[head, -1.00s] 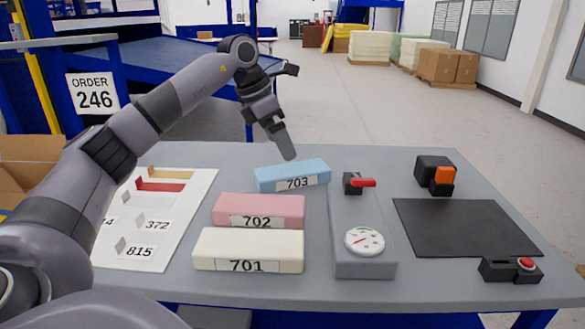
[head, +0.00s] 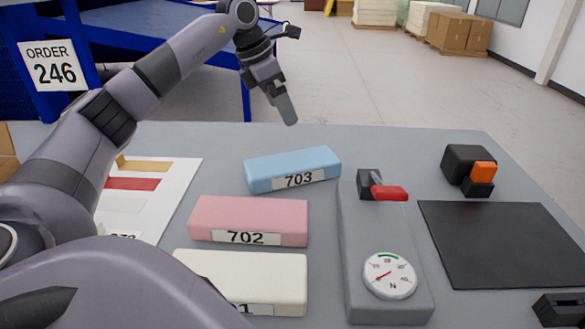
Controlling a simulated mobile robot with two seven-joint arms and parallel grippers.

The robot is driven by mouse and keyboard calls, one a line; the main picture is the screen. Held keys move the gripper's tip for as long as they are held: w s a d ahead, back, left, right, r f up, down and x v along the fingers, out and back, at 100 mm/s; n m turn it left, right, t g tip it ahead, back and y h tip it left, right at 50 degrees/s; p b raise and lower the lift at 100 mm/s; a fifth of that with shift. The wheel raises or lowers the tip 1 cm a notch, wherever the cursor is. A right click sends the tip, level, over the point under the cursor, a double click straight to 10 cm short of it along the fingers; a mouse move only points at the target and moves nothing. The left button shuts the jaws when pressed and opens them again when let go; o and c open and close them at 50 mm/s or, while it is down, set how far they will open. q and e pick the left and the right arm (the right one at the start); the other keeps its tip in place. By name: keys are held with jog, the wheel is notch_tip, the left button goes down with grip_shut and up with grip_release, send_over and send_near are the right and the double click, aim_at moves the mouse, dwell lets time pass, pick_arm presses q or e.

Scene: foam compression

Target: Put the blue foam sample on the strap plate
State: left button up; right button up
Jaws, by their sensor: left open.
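The blue foam sample (head: 292,165), labelled 703, lies flat on the grey table, behind the pink and cream blocks. My left gripper (head: 287,108) is above and just behind it, pointing down, apart from it and empty. Its fingers show almost edge-on, open. A flat black plate (head: 500,243) lies bare at the right; I cannot tell whether it is the strap plate. A long grey unit (head: 375,240) with a red lever and a round dial stands between the foam blocks and the black plate.
A pink block (head: 249,220) labelled 702 and a cream block (head: 245,277) lie in front of the blue one. A black and orange device (head: 470,170) stands behind the black plate. A white sheet (head: 150,200) with coloured pieces lies left, partly behind my arm.

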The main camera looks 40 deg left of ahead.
pick_arm(q)
jog(key=b, duration=0.3)
send_near(296, 163)
jog(key=r, duration=0.1)
notch_tip(296, 163, down, 2)
jog(key=shift+f+b, duration=0.1)
jog(key=shift+b, duration=1)
jog(key=shift+f, duration=0.25)
jog(key=x, duration=0.6)
jog(key=shift+w+d+f+b, duration=0.15)
jog(key=shift+w+f+b, duration=0.05)
jog(key=shift+w+b, duration=0.2)
jog(key=c, duration=0.8)
pick_arm(e)
notch_tip(296, 163, down, 7)
jog(key=shift+s+r, duration=0.15)
jog(key=shift+s, duration=0.05)
